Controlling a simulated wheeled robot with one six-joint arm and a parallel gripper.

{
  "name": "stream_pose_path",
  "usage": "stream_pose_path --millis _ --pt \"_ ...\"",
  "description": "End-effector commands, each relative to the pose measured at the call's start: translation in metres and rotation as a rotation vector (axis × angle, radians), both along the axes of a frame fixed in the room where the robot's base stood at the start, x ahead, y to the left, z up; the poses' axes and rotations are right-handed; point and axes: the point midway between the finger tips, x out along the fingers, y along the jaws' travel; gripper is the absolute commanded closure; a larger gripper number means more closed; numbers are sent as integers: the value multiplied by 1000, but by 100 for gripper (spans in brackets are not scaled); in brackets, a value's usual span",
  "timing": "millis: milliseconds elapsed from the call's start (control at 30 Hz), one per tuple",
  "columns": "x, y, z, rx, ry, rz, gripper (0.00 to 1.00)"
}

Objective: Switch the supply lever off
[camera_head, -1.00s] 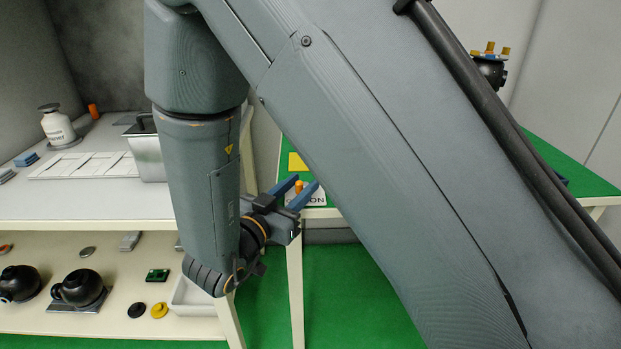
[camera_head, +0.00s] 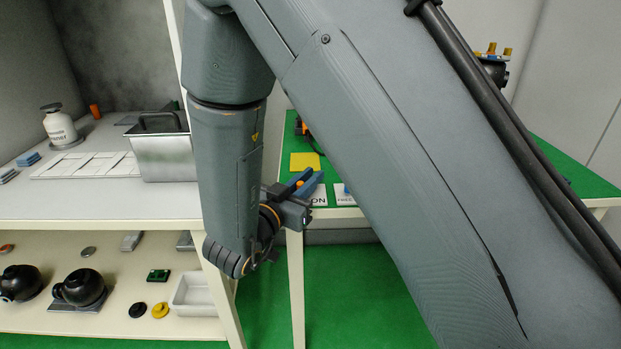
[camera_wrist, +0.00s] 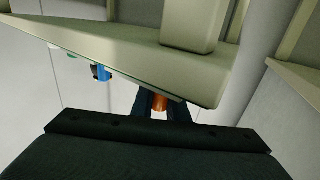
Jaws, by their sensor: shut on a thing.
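My gripper (camera_head: 302,182) is in front of the edge of the green-topped table, its blue fingers close together. A small orange piece, which looks like the supply lever's handle (camera_head: 299,184), shows between the fingers. In the wrist view the orange handle (camera_wrist: 160,103) is between the two dark fingers (camera_wrist: 160,108), and my gripper is shut on it. The lever's base and pivot are hidden, so I cannot tell its setting. A white label (camera_head: 318,196) ending in "ON" is just right of the gripper.
The green-topped table (camera_head: 590,181) is behind my arm, with a yellow square (camera_head: 305,162) on it. Left is a white bench (camera_head: 110,205) with a metal bin (camera_head: 165,160) and a bottle (camera_head: 60,127). A lower shelf holds several small parts and a white tray (camera_head: 193,296).

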Motion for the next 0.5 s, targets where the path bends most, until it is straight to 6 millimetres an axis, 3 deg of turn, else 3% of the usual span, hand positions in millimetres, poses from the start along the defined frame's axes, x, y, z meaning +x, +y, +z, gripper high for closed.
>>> stream_pose_path --millis 500 --pt "-1 0 1 -1 1 -168 100"
